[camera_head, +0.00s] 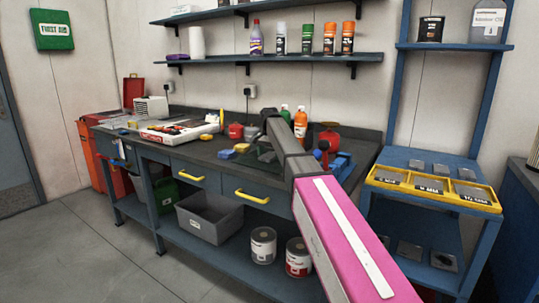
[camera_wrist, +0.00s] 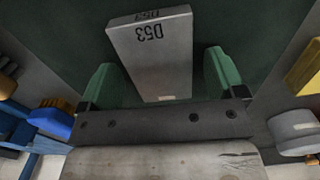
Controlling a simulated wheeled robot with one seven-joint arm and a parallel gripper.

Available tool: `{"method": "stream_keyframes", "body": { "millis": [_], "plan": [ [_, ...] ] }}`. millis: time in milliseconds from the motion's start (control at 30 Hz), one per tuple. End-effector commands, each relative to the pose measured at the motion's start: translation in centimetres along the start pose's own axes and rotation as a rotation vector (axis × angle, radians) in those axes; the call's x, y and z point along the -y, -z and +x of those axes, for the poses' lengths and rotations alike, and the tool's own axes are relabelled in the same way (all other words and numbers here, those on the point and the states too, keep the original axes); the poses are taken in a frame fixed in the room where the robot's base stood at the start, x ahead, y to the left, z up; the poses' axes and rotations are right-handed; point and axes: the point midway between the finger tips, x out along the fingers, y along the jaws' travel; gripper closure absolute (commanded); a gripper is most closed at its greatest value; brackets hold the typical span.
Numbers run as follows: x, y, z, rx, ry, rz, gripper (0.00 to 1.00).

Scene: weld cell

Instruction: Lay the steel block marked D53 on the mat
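The grey steel block marked D53 (camera_wrist: 160,62) shows in the wrist view, with its label on the top face and again on its far end face. It lies on or just over the dark green mat (camera_wrist: 75,30); I cannot tell whether they touch. My gripper (camera_wrist: 160,58) has its two green fingers apart, one on each side of the block's near part, with a visible gap on both sides. In the head view my arm hides the gripper and block, and only a sliver of the dark mat (camera_head: 264,157) shows on the bench.
In the wrist view a blue brush (camera_wrist: 55,123) is at left, a grey rounded object (camera_wrist: 296,130) and a yellow object (camera_wrist: 304,70) at right. In the head view bottles (camera_head: 300,121) stand behind my arm. A yellow tray (camera_head: 433,187) with plates sits on the right stand.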

Motion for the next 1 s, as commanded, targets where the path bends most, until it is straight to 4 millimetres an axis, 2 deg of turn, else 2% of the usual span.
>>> {"method": "stream_keyframes", "body": {
  "millis": [267,367,600,800,1000],
  "plan": [
    [0.0,0.0,-0.8,0.000,0.000,0.000,0.11],
    [0.1,0.1,-2.1,-0.001,0.001,0.000,0.11],
    [0.1,0.1,-7.0,-0.002,0.002,0.000,0.11],
    [0.1,0.1,-10.4,-0.001,0.001,0.000,0.11],
    [0.0,0.0,-12.0,0.000,0.000,0.000,0.11]
  ]
}}
